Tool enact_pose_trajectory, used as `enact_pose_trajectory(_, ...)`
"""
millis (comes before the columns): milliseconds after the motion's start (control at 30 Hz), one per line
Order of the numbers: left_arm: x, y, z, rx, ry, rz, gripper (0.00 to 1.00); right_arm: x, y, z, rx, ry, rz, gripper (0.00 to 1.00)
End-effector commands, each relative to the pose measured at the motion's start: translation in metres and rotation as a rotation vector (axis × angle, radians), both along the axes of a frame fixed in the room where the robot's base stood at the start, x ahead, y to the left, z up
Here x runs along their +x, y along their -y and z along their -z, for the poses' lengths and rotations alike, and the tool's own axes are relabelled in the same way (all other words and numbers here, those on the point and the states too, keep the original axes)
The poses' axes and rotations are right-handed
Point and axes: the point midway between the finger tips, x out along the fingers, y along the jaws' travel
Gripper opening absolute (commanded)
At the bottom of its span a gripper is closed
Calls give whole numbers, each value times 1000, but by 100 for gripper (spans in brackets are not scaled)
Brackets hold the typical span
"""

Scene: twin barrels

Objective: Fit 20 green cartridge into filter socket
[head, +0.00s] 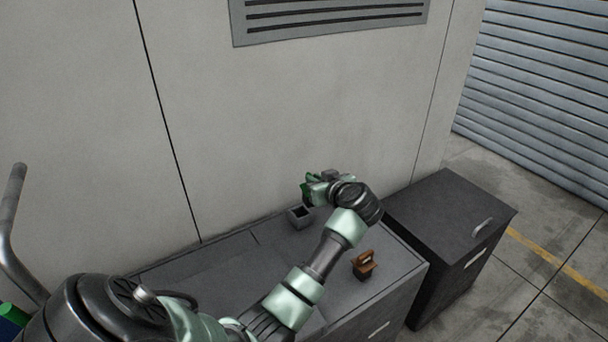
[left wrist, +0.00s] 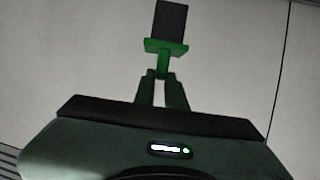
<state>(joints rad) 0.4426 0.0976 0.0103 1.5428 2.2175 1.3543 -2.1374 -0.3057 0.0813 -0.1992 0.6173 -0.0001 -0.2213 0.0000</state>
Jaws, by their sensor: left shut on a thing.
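My left gripper (head: 312,188) is shut on the green cartridge (head: 305,190), above the far edge of the cabinet top near the wall. In the left wrist view the fingertips (left wrist: 162,78) pinch the stem of the green cartridge (left wrist: 165,46), which has a green plate and a dark block beyond it. A small dark square holder with an open top, apparently the filter socket (head: 298,218), stands on the cabinet just below the gripper. The cartridge looks apart from it. No number is readable. My right gripper is not in view.
The grey cabinet top (head: 200,277) is mostly clear. A small brown object (head: 364,265) sits on it, right of my left forearm. A darker cabinet (head: 450,215) stands to the right. The pale wall (head: 270,120) rises close behind.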

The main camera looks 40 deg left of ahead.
Motion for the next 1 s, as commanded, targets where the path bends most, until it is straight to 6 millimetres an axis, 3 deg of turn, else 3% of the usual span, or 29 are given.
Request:
enact_pose_trajectory(100,15,-36,8,-1,-1,-82,0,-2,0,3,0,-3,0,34)
enact_pose_trajectory(300,25,-62,19,1,-3,-145,0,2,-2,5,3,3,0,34)
enact_pose_trajectory(767,27,-66,22,2,-1,-156,0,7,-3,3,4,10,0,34)
enact_pose_trajectory(1000,26,-63,18,-5,-6,-156,0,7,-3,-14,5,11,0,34)
